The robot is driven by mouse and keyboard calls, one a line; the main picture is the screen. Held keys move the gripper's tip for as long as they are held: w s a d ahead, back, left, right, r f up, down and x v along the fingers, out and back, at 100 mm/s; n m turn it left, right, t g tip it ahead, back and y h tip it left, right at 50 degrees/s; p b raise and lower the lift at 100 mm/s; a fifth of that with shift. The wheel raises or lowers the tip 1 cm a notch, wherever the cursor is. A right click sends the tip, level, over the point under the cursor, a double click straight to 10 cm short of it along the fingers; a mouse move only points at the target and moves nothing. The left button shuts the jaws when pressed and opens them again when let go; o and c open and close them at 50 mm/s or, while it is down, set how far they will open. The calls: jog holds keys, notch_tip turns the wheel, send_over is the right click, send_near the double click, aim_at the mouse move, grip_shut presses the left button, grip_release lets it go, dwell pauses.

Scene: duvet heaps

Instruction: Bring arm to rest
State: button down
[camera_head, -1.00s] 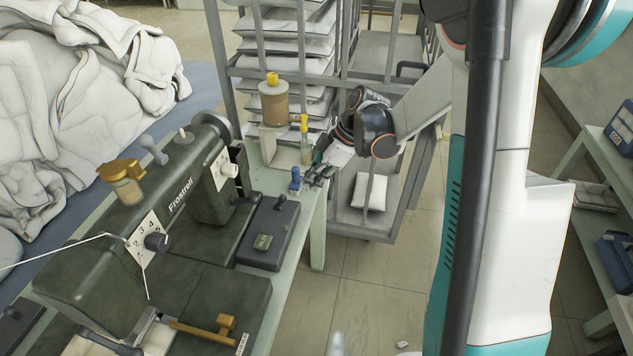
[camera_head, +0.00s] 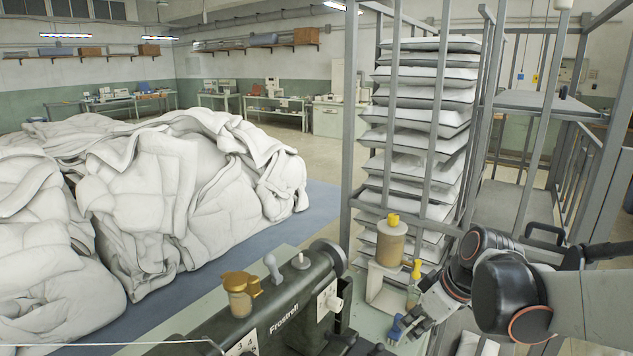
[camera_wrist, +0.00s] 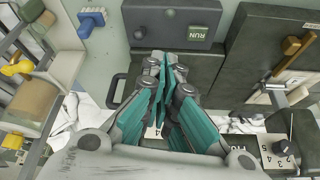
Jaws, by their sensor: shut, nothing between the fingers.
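My gripper (camera_head: 424,318) is at the lower right of the head view, beside the sewing machine's table. In the wrist view, its teal fingers (camera_wrist: 164,78) are together with nothing between them. They hang over the table near a dark RUN control box (camera_wrist: 172,22). My arm (camera_head: 590,300) reaches in from the right edge. A small blue item (camera_head: 397,328) stands close to the gripper in the head view. It also shows in the wrist view (camera_wrist: 91,22), apart from the fingers.
The sewing machine (camera_head: 290,310) stands on the table (camera_head: 372,318). A thread spool (camera_head: 391,243) and yellow-capped bottle (camera_head: 414,285) stand near my gripper. A rack of stacked white pads (camera_head: 425,90) rises behind. White duvet heaps (camera_head: 180,190) lie left on a blue mat (camera_head: 320,205).

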jog(key=s+r+m+t+h, duration=0.1)
jog(key=s+m, duration=0.3)
jog(key=s, duration=0.4)
jog(key=s+r+m+t+h, duration=0.2)
jog(key=s+r+m, duration=0.2)
jog(key=s, duration=0.3)
jog(key=shift+s+t+h, duration=0.3)
jog(key=shift+s, duration=0.05)
